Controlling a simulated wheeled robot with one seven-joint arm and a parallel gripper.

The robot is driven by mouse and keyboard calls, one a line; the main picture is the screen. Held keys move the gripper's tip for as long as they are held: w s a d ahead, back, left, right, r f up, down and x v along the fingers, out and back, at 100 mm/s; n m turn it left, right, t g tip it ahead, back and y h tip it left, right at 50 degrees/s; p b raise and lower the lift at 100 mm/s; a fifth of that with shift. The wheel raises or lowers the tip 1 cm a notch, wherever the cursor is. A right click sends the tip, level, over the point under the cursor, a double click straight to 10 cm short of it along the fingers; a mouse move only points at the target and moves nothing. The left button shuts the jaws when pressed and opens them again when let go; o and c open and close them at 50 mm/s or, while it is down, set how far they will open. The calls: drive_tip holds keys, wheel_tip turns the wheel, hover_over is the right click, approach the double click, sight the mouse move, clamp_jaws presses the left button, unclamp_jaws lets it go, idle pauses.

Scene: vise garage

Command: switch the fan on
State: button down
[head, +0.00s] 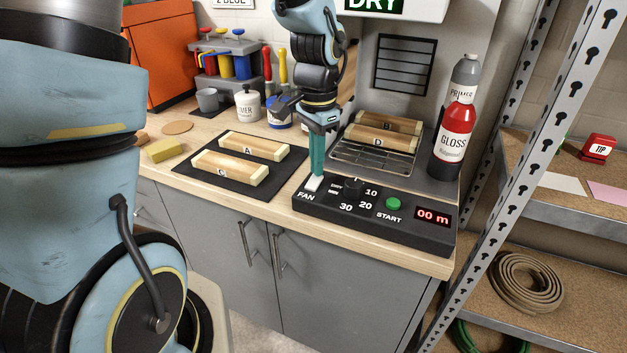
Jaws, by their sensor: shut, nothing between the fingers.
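The black control panel (375,216) lies at the front edge of the workbench. Its white fan switch (313,183) is at the panel's left end, above the label FAN. My gripper (317,172) points straight down with its teal fingers shut and empty. The fingertips are at the switch's upper end and seem to touch it, but I cannot tell for sure. They hide part of the switch, and I cannot tell whether it is on or off. The panel also has a dial (353,186), a green START button (393,204) and a red display (433,216) reading 00 m.
Wooden blocks A (254,146) and C (230,174) lie on a dark mat left of the panel. Blocks B and D (381,139) rest on a wire rack behind it. A red GLOSS spray can (455,130) stands at right. A metal shelf post (530,160) rises beyond.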

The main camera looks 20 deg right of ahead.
drive_tip(key=shift+f+b, duration=0.3)
drive_tip(key=shift+f, duration=0.2)
idle(0.3)
wheel_tip(320, 180, up, 7)
drive_tip(key=p, duration=0.6)
drive_tip(key=shift+r+p, duration=0.1)
drive_tip(key=shift+p, duration=0.2)
drive_tip(key=shift+a, duration=0.1)
drive_tip(key=w+a+r+n+t, duration=0.1)
drive_tip(key=a+r+n, duration=0.1)
drive_tip(key=a+n, duration=1.1)
drive_tip(key=a, duration=1.2)
drive_tip(key=shift+n+t, duration=0.3)
